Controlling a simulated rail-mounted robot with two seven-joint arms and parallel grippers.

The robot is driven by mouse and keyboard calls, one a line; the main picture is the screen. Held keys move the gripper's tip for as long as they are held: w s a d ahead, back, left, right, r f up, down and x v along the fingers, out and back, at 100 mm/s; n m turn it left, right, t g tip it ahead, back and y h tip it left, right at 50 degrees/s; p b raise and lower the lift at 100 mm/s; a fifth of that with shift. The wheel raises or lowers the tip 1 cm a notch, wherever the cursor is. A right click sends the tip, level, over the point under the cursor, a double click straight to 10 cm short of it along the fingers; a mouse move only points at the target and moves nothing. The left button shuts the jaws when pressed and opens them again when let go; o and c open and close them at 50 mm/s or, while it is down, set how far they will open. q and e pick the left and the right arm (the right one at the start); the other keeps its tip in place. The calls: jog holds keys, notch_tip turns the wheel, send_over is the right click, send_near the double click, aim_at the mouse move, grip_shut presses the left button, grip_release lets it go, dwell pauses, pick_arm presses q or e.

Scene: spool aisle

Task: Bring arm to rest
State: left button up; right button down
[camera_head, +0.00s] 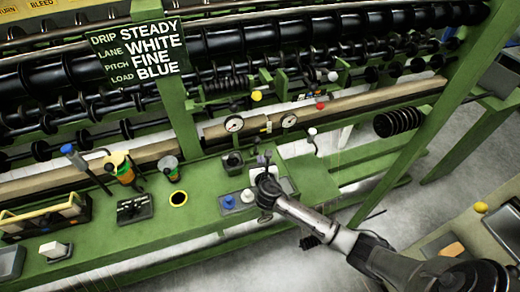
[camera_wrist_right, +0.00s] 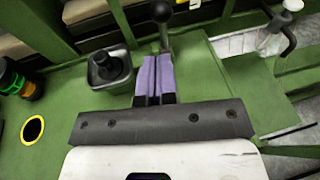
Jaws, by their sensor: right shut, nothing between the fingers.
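My right arm reaches in from the lower right in the head view, and its gripper (camera_head: 264,160) is over the green bench top. In the right wrist view the two purple-padded fingers (camera_wrist_right: 154,78) are pressed together with nothing between them. A lever with a black ball knob (camera_wrist_right: 162,12) stands just beyond the fingertips; I cannot tell whether they touch it. My left gripper is not in view.
A black knob on a grey base (camera_wrist_right: 110,68) stands left of the fingers. A blue button (camera_head: 229,202), a yellow-ringed hole (camera_head: 178,198) and a small black box (camera_head: 134,208) are on the bench. Dial gauges (camera_head: 234,124) and a green post (camera_head: 415,130) stand nearby.

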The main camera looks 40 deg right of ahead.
jog(key=shift+p+v, duration=0.45)
jog(key=shift+v, duration=2.5)
jog(key=shift+r, duration=0.15)
